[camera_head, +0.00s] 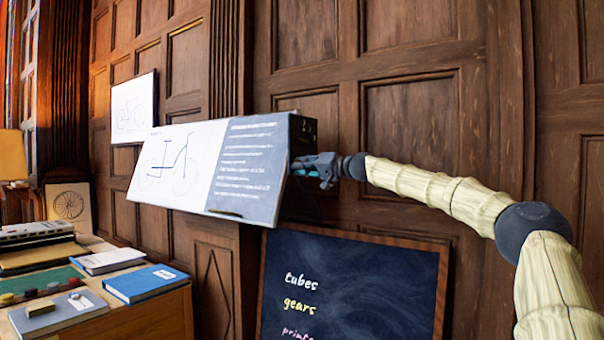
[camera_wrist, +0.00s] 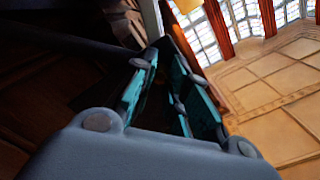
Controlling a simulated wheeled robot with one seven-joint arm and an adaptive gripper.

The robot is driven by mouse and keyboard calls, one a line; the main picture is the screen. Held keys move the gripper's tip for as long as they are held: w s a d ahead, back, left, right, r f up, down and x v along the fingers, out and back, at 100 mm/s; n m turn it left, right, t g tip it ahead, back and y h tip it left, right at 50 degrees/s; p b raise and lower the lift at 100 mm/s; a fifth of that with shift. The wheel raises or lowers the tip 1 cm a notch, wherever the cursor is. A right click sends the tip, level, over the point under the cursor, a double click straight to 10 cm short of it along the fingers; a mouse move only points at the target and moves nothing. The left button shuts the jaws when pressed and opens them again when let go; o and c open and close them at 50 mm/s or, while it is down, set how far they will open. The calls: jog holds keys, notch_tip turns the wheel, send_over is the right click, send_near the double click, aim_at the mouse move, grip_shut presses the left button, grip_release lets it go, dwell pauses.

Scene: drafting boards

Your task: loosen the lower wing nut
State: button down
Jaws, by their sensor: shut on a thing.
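My gripper (camera_head: 318,168) is at the right side of a tilted drafting board (camera_head: 240,170), which bears a bicycle drawing and a panel of white writing. My arm reaches in from the right to the dark side face of the board's mount (camera_head: 302,130). The gripper's fingers also show in the wrist view (camera_wrist: 165,98), with teal pads close together. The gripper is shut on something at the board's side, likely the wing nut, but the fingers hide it. I cannot make out either wing nut clearly.
A chalkboard (camera_head: 350,285) with coloured words stands below the gripper. A wooden desk (camera_head: 170,318) with books, including a blue one (camera_head: 147,283), is at the lower left. Wood panelling (camera_head: 410,120) rises close behind the board and arm.

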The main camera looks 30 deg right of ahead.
jog(key=shift+d+r+n, duration=0.1)
jog(key=shift+d+n, duration=0.05)
jog(key=shift+n, duration=0.35)
jog(key=c, duration=0.7)
grip_release()
jog(key=shift+b, duration=0.3)
jog(key=shift+v, duration=6)
